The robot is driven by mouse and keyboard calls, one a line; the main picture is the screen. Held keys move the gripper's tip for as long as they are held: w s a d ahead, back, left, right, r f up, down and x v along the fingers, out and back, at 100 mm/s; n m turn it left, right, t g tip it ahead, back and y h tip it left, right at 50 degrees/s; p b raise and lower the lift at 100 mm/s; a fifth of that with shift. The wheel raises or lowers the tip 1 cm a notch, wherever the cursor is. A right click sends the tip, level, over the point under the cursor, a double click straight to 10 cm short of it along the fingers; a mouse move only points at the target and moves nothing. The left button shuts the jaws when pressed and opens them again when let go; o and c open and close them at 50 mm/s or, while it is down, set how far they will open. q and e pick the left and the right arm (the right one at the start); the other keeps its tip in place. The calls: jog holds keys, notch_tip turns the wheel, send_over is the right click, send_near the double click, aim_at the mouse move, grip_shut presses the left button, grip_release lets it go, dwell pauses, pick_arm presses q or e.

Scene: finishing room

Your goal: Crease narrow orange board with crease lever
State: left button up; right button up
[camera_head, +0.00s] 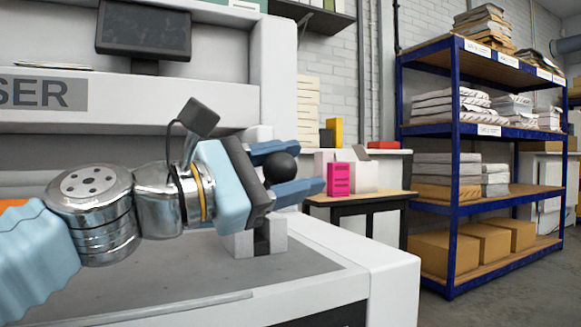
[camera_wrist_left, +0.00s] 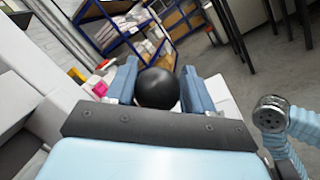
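A black ball knob (camera_head: 280,168), apparently the end of the crease lever, sits between the blue fingers of my left gripper (camera_head: 288,172). In the left wrist view the knob (camera_wrist_left: 157,89) fills the gap between the two fingers (camera_wrist_left: 158,88), and both appear to touch it. The lever's shaft cannot be made out. An orange patch (camera_head: 12,203) shows at the left edge behind my left arm; I cannot tell whether it is the narrow orange board. My right gripper is not in view.
The white machine (camera_head: 390,275) has a grey bed (camera_head: 185,290) below my left arm. A grey-white block (camera_head: 276,235) stands on the bed behind the gripper. A side table (camera_head: 372,197) bears a pink box (camera_head: 340,179). A blue shelf rack (camera_head: 452,200) stands at right beside open floor.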

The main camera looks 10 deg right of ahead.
pick_arm(q)
jog(key=o, duration=0.3)
jog(key=shift+w+f, duration=0.15)
jog(key=shift+w, duration=0.05)
jog(key=shift+s, duration=0.1)
jog(key=b+v, duration=0.2)
jog(key=v, duration=1.2)
jog(key=shift+b, duration=0.4)
